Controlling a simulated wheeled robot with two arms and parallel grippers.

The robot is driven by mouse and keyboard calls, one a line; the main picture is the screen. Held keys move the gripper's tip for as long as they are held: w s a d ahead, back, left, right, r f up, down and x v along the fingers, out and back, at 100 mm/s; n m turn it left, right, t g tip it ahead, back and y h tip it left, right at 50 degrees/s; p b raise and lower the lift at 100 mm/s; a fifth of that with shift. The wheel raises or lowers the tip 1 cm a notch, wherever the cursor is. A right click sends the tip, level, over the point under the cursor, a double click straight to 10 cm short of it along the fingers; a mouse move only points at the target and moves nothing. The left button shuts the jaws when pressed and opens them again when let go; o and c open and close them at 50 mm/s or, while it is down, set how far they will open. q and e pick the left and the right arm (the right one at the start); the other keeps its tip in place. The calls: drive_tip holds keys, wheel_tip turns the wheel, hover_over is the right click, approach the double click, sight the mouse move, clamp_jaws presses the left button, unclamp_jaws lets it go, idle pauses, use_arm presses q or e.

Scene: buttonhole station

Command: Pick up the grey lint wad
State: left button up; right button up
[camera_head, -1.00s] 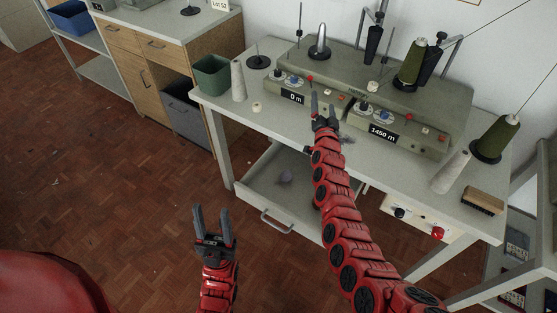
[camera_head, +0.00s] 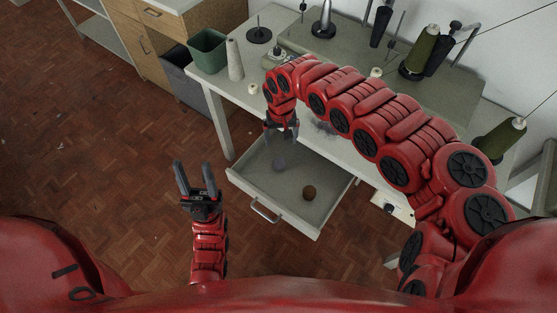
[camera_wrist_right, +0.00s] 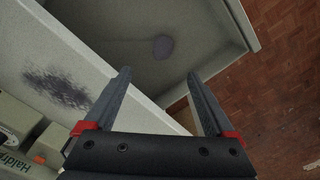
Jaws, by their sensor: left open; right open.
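The grey lint wad (camera_head: 279,163) lies in the pulled-out drawer (camera_head: 318,218) under the table, towards the drawer's back left. It also shows in the right wrist view (camera_wrist_right: 163,47) as a dark grey oval on the drawer floor, beyond the fingertips. My right gripper (camera_head: 281,138) is open and empty, pointing down at the drawer's table side, close to the wad in the picture. In the right wrist view the right gripper's fingers (camera_wrist_right: 159,76) are spread, apart from the wad. My left gripper (camera_head: 195,165) is open and empty over the floor, left of the drawer.
A round brown thing (camera_head: 309,193) lies in the drawer. The table (camera_head: 229,85) carries a green bin (camera_head: 208,52), a pale cone (camera_head: 235,60) and thread spools (camera_head: 419,52). A dark smudge (camera_wrist_right: 57,90) marks the tabletop near its edge. My right arm hides much of the table.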

hover_over(279, 162)
drive_tip(key=f, duration=0.8)
drive_tip(key=shift+d+f, duration=0.1)
drive_tip(key=shift+d, duration=0.1)
drive_tip(key=f, duration=0.5)
drive_tip(key=shift+a, duration=0.25)
drive_tip(key=shift+d+f+b, duration=0.1)
drive_tip(key=shift+f+b, duration=0.1)
drive_tip(key=shift+b, duration=0.1)
clamp_jaws()
